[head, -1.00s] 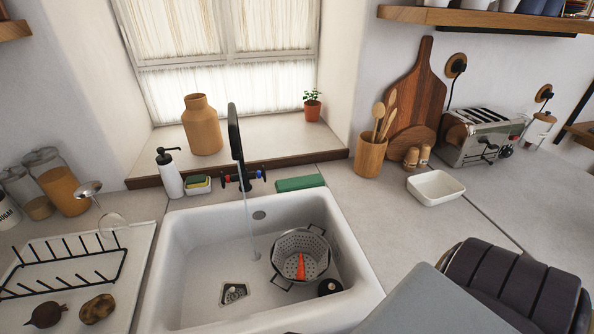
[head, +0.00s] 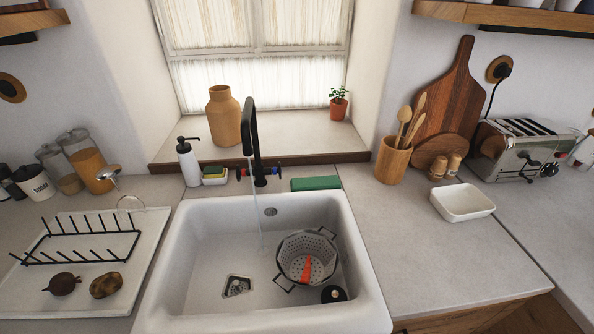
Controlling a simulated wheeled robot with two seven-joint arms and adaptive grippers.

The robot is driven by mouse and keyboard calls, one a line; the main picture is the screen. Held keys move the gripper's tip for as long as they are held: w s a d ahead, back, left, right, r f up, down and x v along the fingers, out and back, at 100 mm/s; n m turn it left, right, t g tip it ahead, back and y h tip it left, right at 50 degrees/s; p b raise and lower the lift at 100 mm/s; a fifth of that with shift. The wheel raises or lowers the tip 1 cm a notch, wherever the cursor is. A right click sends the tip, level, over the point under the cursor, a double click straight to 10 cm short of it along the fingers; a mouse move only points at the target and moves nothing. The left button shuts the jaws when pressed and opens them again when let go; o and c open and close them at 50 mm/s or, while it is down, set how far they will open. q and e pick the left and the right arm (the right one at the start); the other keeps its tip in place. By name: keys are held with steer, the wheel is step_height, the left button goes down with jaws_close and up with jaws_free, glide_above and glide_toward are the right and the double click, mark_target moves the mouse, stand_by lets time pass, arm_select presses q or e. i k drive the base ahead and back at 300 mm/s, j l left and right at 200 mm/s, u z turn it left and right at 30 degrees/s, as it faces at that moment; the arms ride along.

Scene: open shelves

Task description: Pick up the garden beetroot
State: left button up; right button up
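The garden beetroot (head: 62,284) is a small dark purple-brown root with a thin pointed tip. It lies on the white drainboard tray (head: 35,305) at the lower left of the head view, in front of the black dish rack (head: 85,260). A brown potato-like vegetable (head: 106,285) lies just to its right, with a small gap between them. Neither of my grippers is in view.
The white sink (head: 205,270) is right of the tray, with a running black faucet (head: 252,140). A metal colander (head: 307,257) with an orange carrot-like piece stands in it. Glass jars (head: 90,165) stand behind the rack. The right counter (head: 420,265) is mostly clear.

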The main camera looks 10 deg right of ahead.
mark_target(62, 284)
steer(key=l+z, duration=0.2)
steer(key=k+j, duration=0.15)
steer(key=k, duration=0.35)
steer(key=j+z, duration=0.1)
steer(key=j, duration=0.35)
steer(key=k+j+z, duration=0.1)
steer(key=j, duration=0.3)
steer(key=k+j+z, duration=0.1)
steer(key=j, duration=0.35)
steer(key=k+j+z, duration=0.15)
steer(key=j, duration=0.25)
